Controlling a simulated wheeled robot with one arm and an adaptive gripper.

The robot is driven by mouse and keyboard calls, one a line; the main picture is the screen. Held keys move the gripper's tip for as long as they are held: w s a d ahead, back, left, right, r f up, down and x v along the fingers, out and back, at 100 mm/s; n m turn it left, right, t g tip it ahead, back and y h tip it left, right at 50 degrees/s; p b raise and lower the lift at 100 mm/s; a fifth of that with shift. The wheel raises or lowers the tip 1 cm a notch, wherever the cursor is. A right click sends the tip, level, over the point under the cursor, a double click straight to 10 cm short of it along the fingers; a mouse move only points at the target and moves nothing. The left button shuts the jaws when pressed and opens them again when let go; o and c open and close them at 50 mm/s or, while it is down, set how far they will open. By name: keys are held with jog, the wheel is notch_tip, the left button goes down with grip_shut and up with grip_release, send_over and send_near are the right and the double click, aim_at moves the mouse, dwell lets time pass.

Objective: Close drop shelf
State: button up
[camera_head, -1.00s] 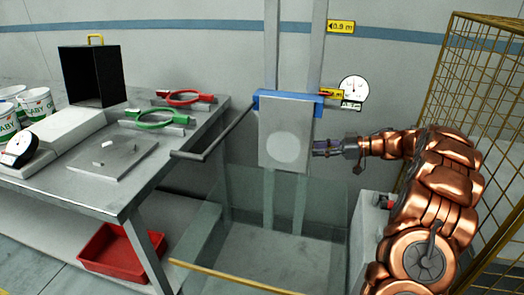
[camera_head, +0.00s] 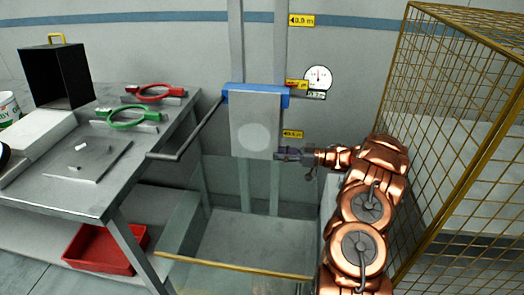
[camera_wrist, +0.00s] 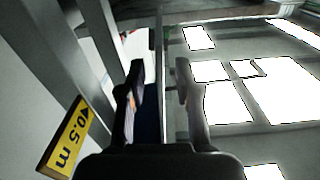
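The drop shelf is a grey panel with a pale round spot (camera_head: 242,115). It hangs below a blue bar (camera_head: 236,92) on two upright wall rails. My gripper (camera_head: 279,154) is at the panel's lower right corner; whether it touches cannot be told. In the wrist view my gripper's two dark fingers (camera_wrist: 158,90) stand apart with a gap between them. A thin dark upright edge shows in and beyond that gap, and I cannot tell whether it lies between the fingertips. No hold on the panel is visible.
A bar handle (camera_head: 180,156) sticks out left of the panel. A bench (camera_head: 85,205) with red and green rings stands left, a red bin (camera_head: 105,262) below. A yellow mesh cage (camera_head: 455,140) is at right. A yellow rail (camera_head: 235,267) runs low in front.

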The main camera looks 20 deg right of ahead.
aim_at(261, 158)
jog(key=shift+p+x, duration=0.5)
jog(key=shift+x, duration=3.15)
grip_shut()
